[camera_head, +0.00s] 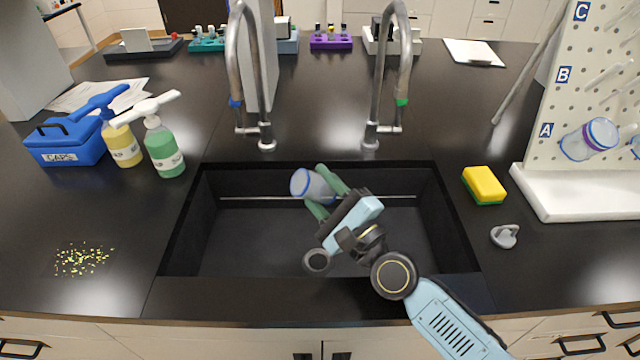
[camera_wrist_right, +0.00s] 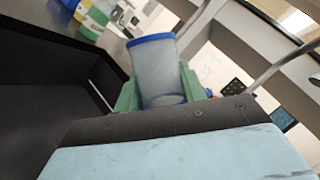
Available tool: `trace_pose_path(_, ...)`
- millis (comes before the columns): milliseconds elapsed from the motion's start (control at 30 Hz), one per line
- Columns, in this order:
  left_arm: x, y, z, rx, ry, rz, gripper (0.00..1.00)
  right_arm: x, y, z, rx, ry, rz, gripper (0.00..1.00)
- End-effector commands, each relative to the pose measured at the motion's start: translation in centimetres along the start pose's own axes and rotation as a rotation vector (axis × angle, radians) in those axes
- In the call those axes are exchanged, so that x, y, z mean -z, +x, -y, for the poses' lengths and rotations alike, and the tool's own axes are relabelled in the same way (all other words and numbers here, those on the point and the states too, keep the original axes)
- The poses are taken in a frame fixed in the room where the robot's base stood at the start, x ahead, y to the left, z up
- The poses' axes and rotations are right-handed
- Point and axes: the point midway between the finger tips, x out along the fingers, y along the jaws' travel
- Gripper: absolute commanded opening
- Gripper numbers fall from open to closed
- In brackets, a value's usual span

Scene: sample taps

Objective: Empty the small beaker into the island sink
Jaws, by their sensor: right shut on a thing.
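The small beaker (camera_head: 303,184) is a clear cup with a blue rim, held over the black island sink (camera_head: 250,245). It is tilted, with its rim toward the left in the head view. My right gripper (camera_head: 326,188) has its green fingers shut around the beaker. In the right wrist view the beaker (camera_wrist_right: 158,70) sits between the green fingers, blue rim away from the palm. I cannot see any liquid leaving it. My left gripper is in neither view.
Two curved taps (camera_head: 265,130) (camera_head: 371,130) stand behind the sink. Soap bottles (camera_head: 163,148) and a blue caps box (camera_head: 65,142) are at left. A yellow sponge (camera_head: 484,184), a grey stopper (camera_head: 504,236) and a pegboard (camera_head: 585,110) are at right. Yellow bits (camera_head: 82,260) lie front left.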

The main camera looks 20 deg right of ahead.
Motion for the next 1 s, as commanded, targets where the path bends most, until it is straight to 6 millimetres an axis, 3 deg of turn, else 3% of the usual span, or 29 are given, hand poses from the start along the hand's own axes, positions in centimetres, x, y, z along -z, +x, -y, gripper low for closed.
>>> trace_pose_path(1000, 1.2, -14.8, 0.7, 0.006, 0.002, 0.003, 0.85, -0.4, 0.1, 0.4, -0.442, -1.057, -0.004, 0.19)
